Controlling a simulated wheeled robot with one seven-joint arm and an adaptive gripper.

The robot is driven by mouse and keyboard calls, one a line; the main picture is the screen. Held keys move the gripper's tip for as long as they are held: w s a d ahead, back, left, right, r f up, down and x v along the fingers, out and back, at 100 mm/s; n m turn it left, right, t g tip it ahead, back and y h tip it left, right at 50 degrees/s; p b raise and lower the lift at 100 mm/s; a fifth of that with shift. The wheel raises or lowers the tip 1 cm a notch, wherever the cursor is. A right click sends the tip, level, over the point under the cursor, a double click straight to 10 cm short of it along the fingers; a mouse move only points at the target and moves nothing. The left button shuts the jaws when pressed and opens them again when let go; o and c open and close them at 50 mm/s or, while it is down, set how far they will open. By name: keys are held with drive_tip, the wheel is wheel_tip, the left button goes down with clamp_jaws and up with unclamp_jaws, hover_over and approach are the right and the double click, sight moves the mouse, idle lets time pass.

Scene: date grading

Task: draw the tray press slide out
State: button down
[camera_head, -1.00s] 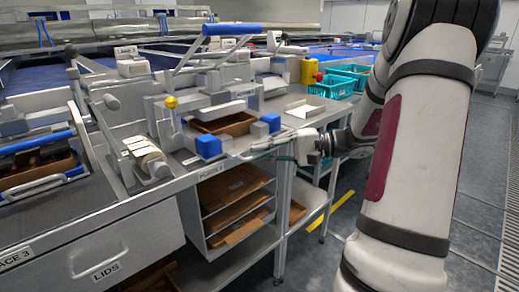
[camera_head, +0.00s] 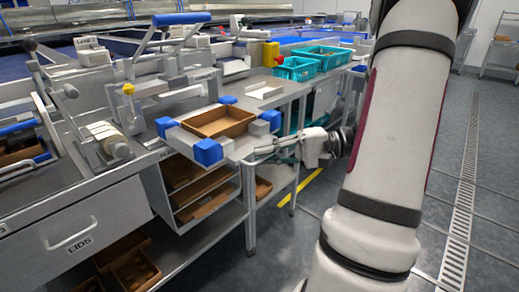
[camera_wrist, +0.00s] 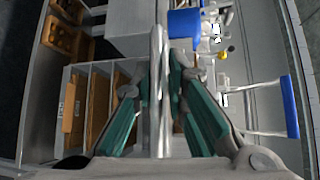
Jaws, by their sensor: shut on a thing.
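The tray press slide (camera_head: 185,122) stands out in front of the press (camera_head: 140,97), with blue blocks at its corners. An open brown tray (camera_head: 222,123) lies on it between the blocks. My gripper (camera_head: 258,152) is at the slide's front right edge, coming from the right. In the wrist view, a pale metal bar (camera_wrist: 158,85) runs between the teal fingers of my gripper (camera_wrist: 158,75), which are shut on it. The bar looks like the slide's front handle; the exact contact is partly hidden in the head view.
The press lever has a blue grip (camera_head: 182,18). Below are shelves with brown trays (camera_head: 205,195) and a LIDS drawer (camera_head: 75,232). Teal crates (camera_head: 297,68) stand behind on the right. The floor to the right is clear.

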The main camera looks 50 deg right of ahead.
drive_tip(key=shift+s+f, duration=0.15)
drive_tip(key=shift+f, duration=0.2)
drive_tip(key=c, duration=1.8)
unclamp_jaws()
drive_tip(key=shift+o, duration=0.5)
drive_tip(key=shift+r, duration=0.1)
drive_tip(key=v, duration=1.2)
